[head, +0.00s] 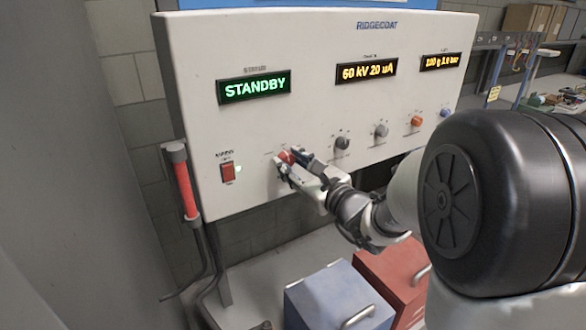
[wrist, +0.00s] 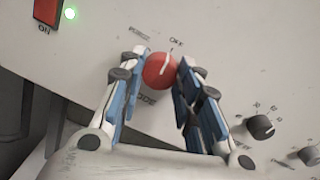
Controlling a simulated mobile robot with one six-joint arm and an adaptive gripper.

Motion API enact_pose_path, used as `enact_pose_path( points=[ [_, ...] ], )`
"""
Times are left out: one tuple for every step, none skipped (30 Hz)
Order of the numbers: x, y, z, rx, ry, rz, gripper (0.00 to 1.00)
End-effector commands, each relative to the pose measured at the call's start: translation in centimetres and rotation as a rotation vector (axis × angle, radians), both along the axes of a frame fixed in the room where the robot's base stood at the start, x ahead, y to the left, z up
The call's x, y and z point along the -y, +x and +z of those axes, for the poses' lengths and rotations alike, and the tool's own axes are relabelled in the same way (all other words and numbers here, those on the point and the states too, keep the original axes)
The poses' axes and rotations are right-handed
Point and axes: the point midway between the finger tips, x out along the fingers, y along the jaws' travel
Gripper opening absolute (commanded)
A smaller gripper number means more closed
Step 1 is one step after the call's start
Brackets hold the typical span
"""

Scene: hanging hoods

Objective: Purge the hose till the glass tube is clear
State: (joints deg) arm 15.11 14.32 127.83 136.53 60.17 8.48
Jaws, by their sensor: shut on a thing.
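The glass tube (head: 185,188) stands upright at the panel's left edge and is filled with red. A dark hose (head: 209,262) runs down below it. My gripper (head: 294,161) is at the front of the white control panel (head: 225,50), shut on the red knob (wrist: 159,71). In the wrist view its blue-padded fingers lie on either side of the knob. The knob's white mark points up, near a label that seems to read OFF. Another label at its upper left is too blurred to read surely. The status display (head: 254,87) reads STANDBY.
A red power switch (head: 228,172) with a lit green lamp sits left of the knob. A blue box (head: 325,292) and a red box (head: 385,266) stand below.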

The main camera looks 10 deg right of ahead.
Motion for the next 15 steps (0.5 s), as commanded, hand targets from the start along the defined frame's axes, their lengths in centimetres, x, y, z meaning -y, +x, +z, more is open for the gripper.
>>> enact_pose_path(
  points=[
    [0.0, 0.0, -0.21, 0.014, -0.027, 0.0, 0.07],
    [0.01, -0.01, -0.23, 0.02, -0.046, -0.001, 0.07],
    [0.0, -0.01, -0.27, 0.03, -0.074, 0.0, 0.07],
    [-0.01, -0.01, -0.3, 0.038, -0.097, -0.001, 0.07],
    [-0.01, -0.02, -0.3, 0.045, -0.122, 0.0, 0.07],
    [-0.01, -0.01, -0.27, 0.057, -0.154, 0.0, 0.07],
    [-0.01, -0.01, -0.27, 0.065, -0.18, 0.0, 0.07],
    [0.0, 0.0, -0.28, 0.072, -0.207, -0.001, 0.07],
    [-0.03, -0.02, -0.23, 0.084, -0.242, 0.0, 0.07],
    [-0.04, -0.03, -0.21, 0.093, -0.271, 0.0, 0.07],
    [-0.04, -0.02, -0.21, 0.1, -0.298, -0.001, 0.07],
    [-0.03, -0.01, -0.16, 0.111, -0.334, 0.0, 0.07],
    [-0.04, -0.01, -0.1, 0.12, -0.36, 0.0, 0.07],
    [-0.04, -0.01, -0.03, 0.129, -0.388, -0.001, 0.07],
    [-0.04, 0.0, 0.02, 0.14, -0.423, 0.0, 0.07]
  ],
)
